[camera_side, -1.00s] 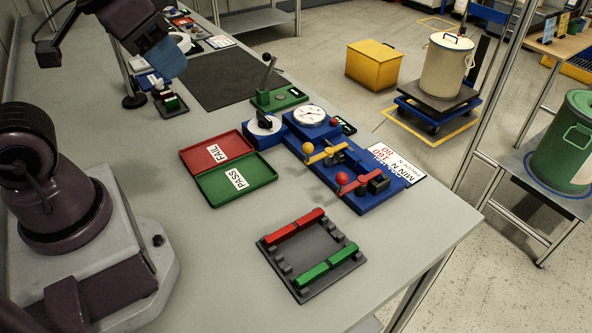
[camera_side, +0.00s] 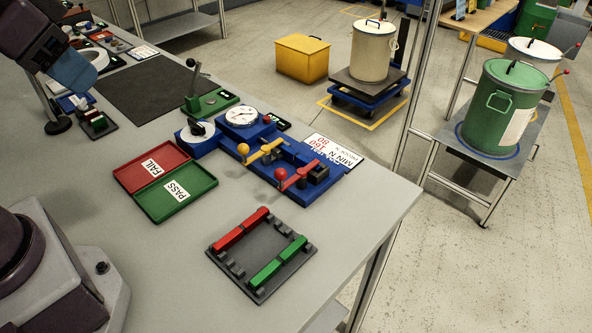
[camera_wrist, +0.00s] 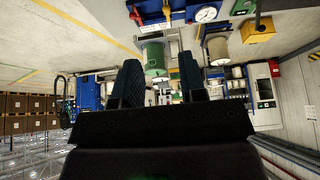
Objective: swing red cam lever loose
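The red cam lever (camera_side: 297,177), with a red ball on its end, lies across the right part of the blue fixture (camera_side: 330,185) on the bench. A yellow lever (camera_side: 265,151) with a yellow ball lies beside it, and a round white gauge (camera_side: 242,116) sits further left. My gripper (camera_wrist: 160,80) is open and empty in the wrist view, its two dark fingers apart. Its blue end (camera_side: 72,72) shows at the upper left in the side view, well away from the lever. The fixture shows partly at the top edge of the wrist view (camera_wrist: 180,17).
A red-and-green PASS/FAIL tray (camera_side: 180,190) lies left of the fixture. A dark rack (camera_side: 262,285) with red and green bars lies in front. A green base with an upright black-knobbed lever (camera_side: 195,80) stands behind. The bench between tray and rack is clear.

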